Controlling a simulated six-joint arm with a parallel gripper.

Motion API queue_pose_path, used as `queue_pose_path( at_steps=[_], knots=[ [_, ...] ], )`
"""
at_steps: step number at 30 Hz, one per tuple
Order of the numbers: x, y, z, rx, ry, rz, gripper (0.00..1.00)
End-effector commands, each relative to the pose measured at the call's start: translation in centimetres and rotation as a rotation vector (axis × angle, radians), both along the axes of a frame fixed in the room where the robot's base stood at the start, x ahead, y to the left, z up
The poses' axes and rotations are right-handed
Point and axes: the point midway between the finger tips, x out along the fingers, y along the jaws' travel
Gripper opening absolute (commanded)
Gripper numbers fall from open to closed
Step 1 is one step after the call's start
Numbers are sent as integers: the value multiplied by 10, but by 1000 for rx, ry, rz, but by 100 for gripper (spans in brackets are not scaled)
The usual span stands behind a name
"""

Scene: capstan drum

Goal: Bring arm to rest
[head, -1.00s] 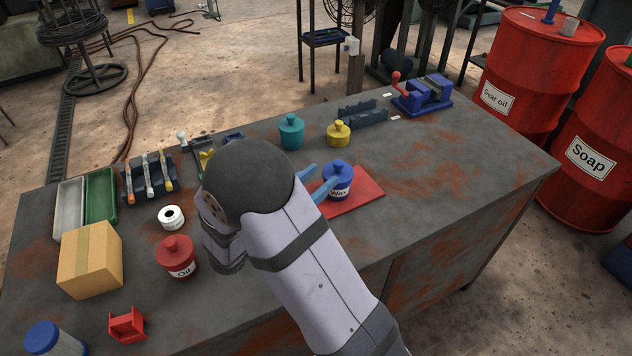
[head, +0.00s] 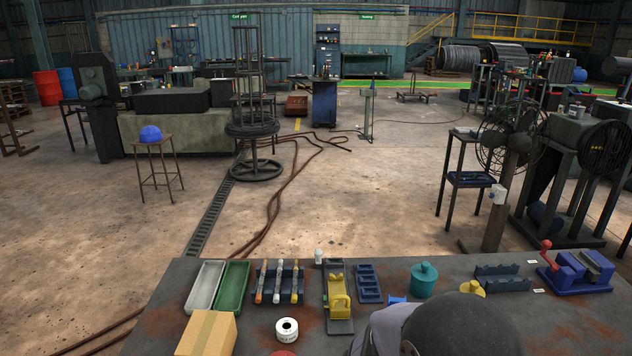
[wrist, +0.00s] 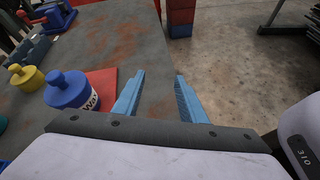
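My gripper (wrist: 160,97) shows in the wrist view with its two blue fingers spread apart and nothing between them. It is over the workbench near its edge. The blue Wax jar (wrist: 68,90) stands upright to the left of the fingers, apart from them, next to or on the red mat (wrist: 103,83). My fingers, the Wax jar and the red mat are not visible there.
The workbench (head: 385,270) holds a cardboard box (head: 207,333), a green tray (head: 232,287), marker rack (head: 280,283), white tape roll (head: 287,329), teal jar (head: 423,280), yellow jar (head: 472,289) and blue vise (head: 577,271).

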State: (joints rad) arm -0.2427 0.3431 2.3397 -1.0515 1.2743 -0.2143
Motion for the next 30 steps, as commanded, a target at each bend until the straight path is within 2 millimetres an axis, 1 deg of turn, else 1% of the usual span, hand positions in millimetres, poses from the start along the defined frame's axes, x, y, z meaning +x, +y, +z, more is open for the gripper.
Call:
queue_pose_path(
  at_steps=[1, 3, 5, 6, 8, 9, 12, 15, 18, 22, 30],
  knots=[
    [-20, 5, 7, 92, -55, -104, 38],
    [-43, 21, 1, 224, -138, -252, 38],
    [-58, 39, -2, 334, -216, -381, 38],
    [-65, 52, -3, 403, -271, -466, 38],
    [-70, 71, -2, 499, -355, -586, 38],
    [-72, 84, -1, 557, -408, -663, 38],
    [-68, 111, 5, 680, -536, -830, 38],
    [-60, 130, 12, 769, -635, -958, 38],
    [-53, 141, 18, 827, -706, -1044, 38],
    [-48, 147, 22, 859, -747, -1097, 38],
    [-47, 148, 21, 864, -753, -1104, 38]
  ],
)
